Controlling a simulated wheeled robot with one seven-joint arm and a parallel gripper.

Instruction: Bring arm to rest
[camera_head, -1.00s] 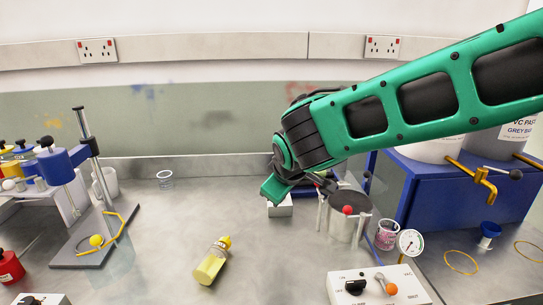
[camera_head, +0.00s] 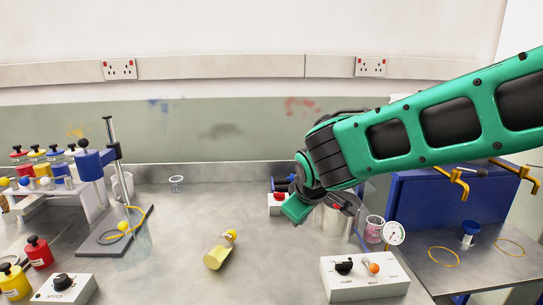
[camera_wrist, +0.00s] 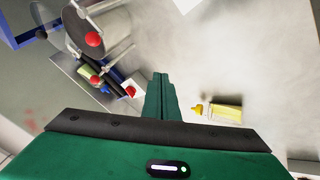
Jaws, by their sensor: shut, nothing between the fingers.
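My gripper (camera_head: 296,208) is green and hangs at the end of my green and black arm, above the back middle of the steel bench. In the wrist view the gripper fingers (camera_wrist: 161,98) lie together, with nothing between them. Below and to the left in the head view, a yellow bottle (camera_head: 219,251) lies on its side on the bench; it also shows in the wrist view (camera_wrist: 225,113). My arm hides part of the metal pot (camera_head: 328,218) behind the gripper; the pot shows better in the wrist view (camera_wrist: 103,35).
A blue cabinet (camera_head: 425,207) with brass taps stands right. A white control box (camera_head: 365,277) sits at front right. A nozzle stand (camera_head: 120,195) and several coloured bottles are at left. The bench middle around the yellow bottle is mostly clear.

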